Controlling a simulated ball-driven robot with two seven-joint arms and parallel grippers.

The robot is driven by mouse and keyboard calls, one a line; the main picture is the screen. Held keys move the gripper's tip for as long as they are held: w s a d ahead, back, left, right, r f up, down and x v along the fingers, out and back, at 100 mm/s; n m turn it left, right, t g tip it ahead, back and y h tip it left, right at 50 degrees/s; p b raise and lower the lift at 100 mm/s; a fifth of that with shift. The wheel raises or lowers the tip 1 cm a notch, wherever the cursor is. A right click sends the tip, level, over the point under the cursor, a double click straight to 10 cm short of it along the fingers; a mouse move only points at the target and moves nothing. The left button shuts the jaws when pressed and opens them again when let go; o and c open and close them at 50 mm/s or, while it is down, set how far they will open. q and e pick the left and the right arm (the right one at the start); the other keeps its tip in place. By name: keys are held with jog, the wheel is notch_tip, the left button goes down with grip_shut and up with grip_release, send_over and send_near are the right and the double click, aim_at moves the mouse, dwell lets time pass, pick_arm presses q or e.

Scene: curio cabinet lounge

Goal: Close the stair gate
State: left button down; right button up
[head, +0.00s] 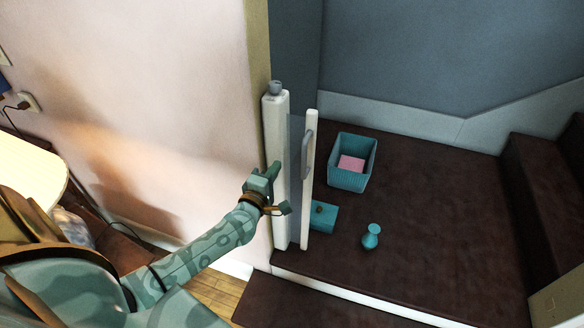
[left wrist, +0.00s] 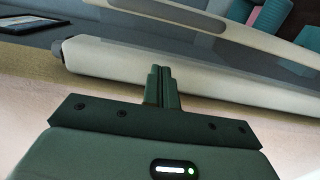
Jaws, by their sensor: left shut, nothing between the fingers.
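The stair gate stands at the edge of the dark landing. Its white housing post (head: 275,170) is upright against the wall corner. A narrow grey see-through panel (head: 295,165) lies between the post and a slim white bar (head: 308,200) with a curved handle (head: 307,155). The bar is close to the post, and the landing to its right is open. My left gripper (head: 274,171) is shut and empty, just left of the post. In the left wrist view its shut fingers (left wrist: 162,86) are in front of the pale post (left wrist: 110,62); contact is unclear. My right gripper is out of view.
A teal basket (head: 344,181) with a pink item (head: 351,163), a teal box (head: 323,217) and a small teal vase (head: 371,237) are on the landing beyond the gate. Steps (head: 545,190) rise at right. A pale tabletop (head: 30,175) is at left.

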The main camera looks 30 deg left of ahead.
pick_arm(q)
jog(key=shift+w+d, duration=1.7)
jog(key=shift+w, duration=0.1)
jog(key=shift+d, duration=0.15)
